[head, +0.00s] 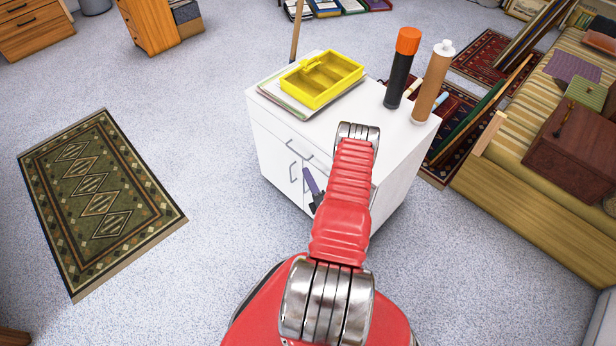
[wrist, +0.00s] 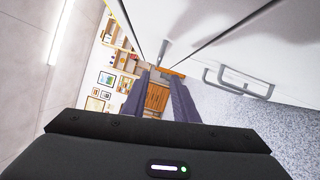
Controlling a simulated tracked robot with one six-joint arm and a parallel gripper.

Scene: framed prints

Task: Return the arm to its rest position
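My red arm (head: 343,205) reaches forward from my base to the front of a white cabinet (head: 270,143). Most of my gripper is hidden behind the arm in the head view; a purple-grey finger (head: 313,187) shows left of the arm, in front of the cabinet doors. In the wrist view, the two fingers of my gripper (wrist: 161,76) stand apart with nothing held between them. The cabinet front and its grey handles (wrist: 240,82) fill the upper right of that view, close to the fingers.
On the cabinet top are a yellow tray (head: 320,78), an orange-capped black bottle (head: 401,70) and a brown bottle (head: 433,80). A sofa (head: 540,160) stands at right. A patterned rug (head: 97,200) lies at left, with open floor between it and the cabinet.

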